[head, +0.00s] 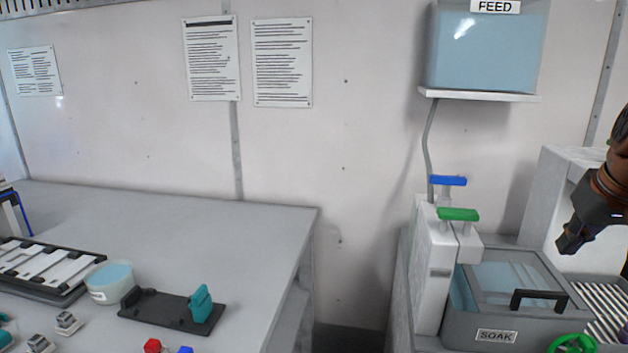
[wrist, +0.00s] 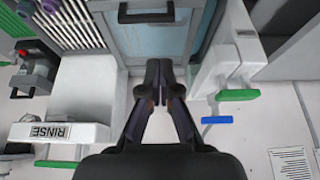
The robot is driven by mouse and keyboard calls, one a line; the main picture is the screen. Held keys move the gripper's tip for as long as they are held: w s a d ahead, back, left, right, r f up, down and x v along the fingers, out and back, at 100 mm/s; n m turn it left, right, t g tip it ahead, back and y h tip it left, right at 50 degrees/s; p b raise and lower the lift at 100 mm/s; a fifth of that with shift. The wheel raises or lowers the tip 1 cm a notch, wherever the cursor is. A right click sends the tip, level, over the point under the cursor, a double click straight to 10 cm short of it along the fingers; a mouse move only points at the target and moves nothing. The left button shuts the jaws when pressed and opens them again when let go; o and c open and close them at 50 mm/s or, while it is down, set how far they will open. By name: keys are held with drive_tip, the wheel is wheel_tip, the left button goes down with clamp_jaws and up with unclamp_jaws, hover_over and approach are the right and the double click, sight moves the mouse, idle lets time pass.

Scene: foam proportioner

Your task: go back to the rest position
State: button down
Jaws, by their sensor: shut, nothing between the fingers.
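My gripper (head: 572,240) hangs at the right edge of the head view, above the right side of the SOAK tank. In the wrist view my gripper (wrist: 158,68) is shut, its fingertips together with nothing between them. It appears over the SOAK tank's clear lid, close to the lid's black handle (wrist: 146,12). I cannot tell the exact gap from the lid. The SOAK tank (head: 497,336) is grey with blue liquid under the lid, and its black handle also shows in the head view (head: 538,299).
Blue (head: 448,180) and green (head: 458,214) valve handles stand left of the tank. The FEED tank (head: 487,50) is on a wall shelf. A RINSE unit (wrist: 60,130) is left in the wrist view. The left bench (head: 240,235) holds a tub (head: 110,284) and a black fixture (head: 165,309).

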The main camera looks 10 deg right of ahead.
drive_tip(key=s+a+f+n+g+y+p, duration=0.15)
drive_tip(key=a+f, duration=0.35)
drive_tip(key=a, duration=0.5)
drive_tip(key=s+a+f+n+g+y+p, duration=0.15)
drive_tip(key=a+f, duration=0.25)
drive_tip(key=a, duration=0.6)
drive_tip(key=s+a+f+g+p, duration=0.1)
drive_tip(key=s+a+f, duration=0.3)
drive_tip(key=s, duration=0.3)
drive_tip(key=s+a+f+g+h+p, duration=0.1)
drive_tip(key=s+a+f+g+p, duration=0.1)
drive_tip(key=s+a+f, duration=0.3)
drive_tip(key=shift+s+n+g, duration=0.3)
drive_tip(key=shift+s, duration=0.9)
drive_tip(key=shift+d, duration=0.1)
